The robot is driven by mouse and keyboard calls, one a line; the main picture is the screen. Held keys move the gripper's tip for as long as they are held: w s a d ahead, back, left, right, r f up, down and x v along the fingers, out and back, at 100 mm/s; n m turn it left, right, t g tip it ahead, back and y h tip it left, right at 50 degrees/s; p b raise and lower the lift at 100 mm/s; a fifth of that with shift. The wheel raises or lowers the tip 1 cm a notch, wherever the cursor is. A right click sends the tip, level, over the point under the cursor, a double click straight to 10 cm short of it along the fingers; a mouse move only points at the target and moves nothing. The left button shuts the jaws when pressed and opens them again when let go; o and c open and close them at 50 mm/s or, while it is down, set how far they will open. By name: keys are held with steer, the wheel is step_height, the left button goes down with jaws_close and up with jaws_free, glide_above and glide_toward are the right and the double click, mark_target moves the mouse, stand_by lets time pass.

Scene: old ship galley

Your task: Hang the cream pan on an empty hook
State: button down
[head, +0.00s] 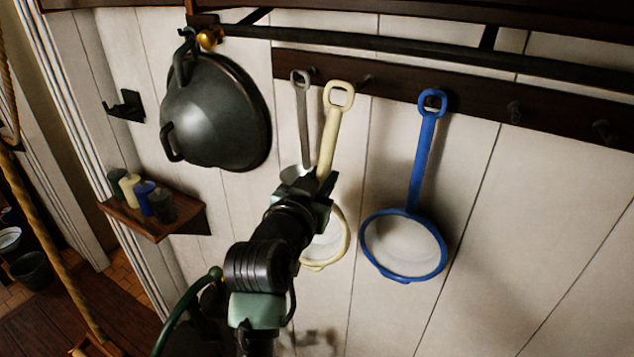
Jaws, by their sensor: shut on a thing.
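The cream pan (331,130) hangs upright in front of the wall, its looped handle end up and its round cream-rimmed bowl down. My gripper (318,182) is shut on its lower handle. My gripper and arm hide part of the bowl. The loop is near the dark hook rail (465,102), just left of a bare hook (367,80) in the picture. I cannot tell the depth gap between loop and rail. Two more bare hooks, a middle-right one (513,111) and a far-right one (603,131), show on the rail.
A blue pan (417,165) hangs right of the cream pan. A grey long-handled utensil (303,120) hangs close on its left. A big dark pan (215,112) hangs farther left. A small shelf (155,218) holds several small containers. The wall at right is clear.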

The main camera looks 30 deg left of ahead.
steer(key=d+b+x, duration=0.1)
steer(key=b+x, duration=0.1)
steer(key=x, duration=0.6)
steer(key=shift+w+d, duration=0.3)
steer(key=shift+w, duration=0.05)
stand_by(0.5)
stand_by(0.7)
